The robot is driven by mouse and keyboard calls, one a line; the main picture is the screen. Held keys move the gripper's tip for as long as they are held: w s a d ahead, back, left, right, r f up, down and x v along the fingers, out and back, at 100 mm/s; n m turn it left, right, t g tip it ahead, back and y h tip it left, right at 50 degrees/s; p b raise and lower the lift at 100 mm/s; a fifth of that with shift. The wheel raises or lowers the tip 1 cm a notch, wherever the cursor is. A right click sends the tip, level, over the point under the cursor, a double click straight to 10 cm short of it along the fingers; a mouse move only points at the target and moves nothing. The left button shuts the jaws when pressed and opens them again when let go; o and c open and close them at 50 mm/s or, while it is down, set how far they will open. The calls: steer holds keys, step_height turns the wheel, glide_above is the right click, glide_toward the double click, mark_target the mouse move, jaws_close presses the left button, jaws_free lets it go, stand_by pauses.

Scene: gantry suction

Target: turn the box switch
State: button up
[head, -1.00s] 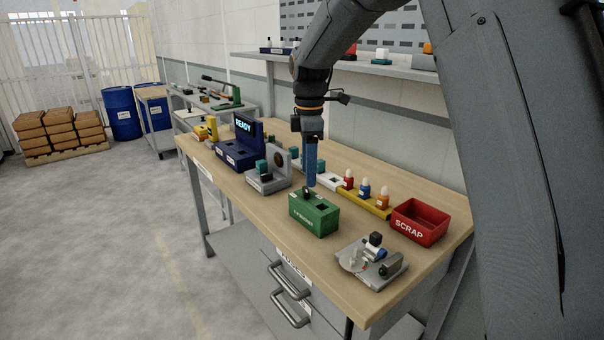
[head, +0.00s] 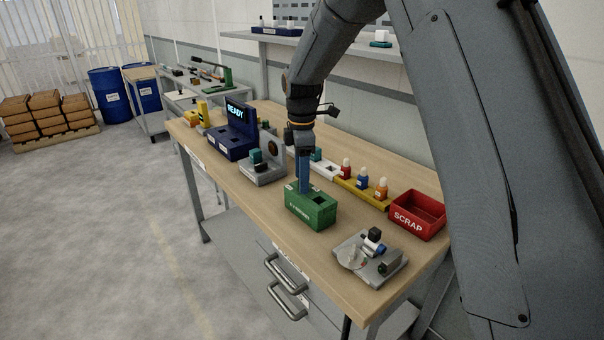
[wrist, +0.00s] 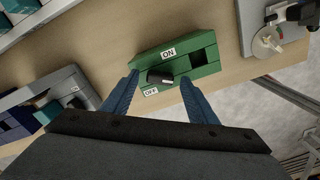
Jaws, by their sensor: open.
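The box switch is a black knob (wrist: 160,77) on top of a green box (head: 316,211) that stands on the workbench. In the wrist view the green box (wrist: 200,58) carries an ON label at its upper edge and an OFF label at its lower edge. The knob lies slanted, with a light mark at its right end. My gripper (wrist: 160,82) has its two blue fingers apart, one on each side of the knob, with gaps to it. In the head view my gripper (head: 304,190) is directly over the box, and its fingers hide the knob.
A red SCRAP bin (head: 418,214) and a grey fixture plate (head: 350,272) stand to the right. A yellow rack (head: 360,190) with small bottles is behind. A grey bracket fixture (head: 268,170) and a blue READY station (head: 232,142) stand to the left. Bare wood lies in front.

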steer(key=shift+f, duration=0.1)
steer(key=c, duration=1.1)
steer(key=shift+o, duration=0.2)
steer(key=shift+m, duration=0.3)
steer(key=m, duration=0.5)
steer(key=shift+a, duration=0.1)
steer(key=m, duration=0.6)
steer(key=shift+w+a+p, duration=0.15)
steer(key=shift+p, duration=0.2)
steer(key=shift+m, duration=0.3)
steer(key=o, duration=1.1)
steer(key=shift+c, duration=0.2)
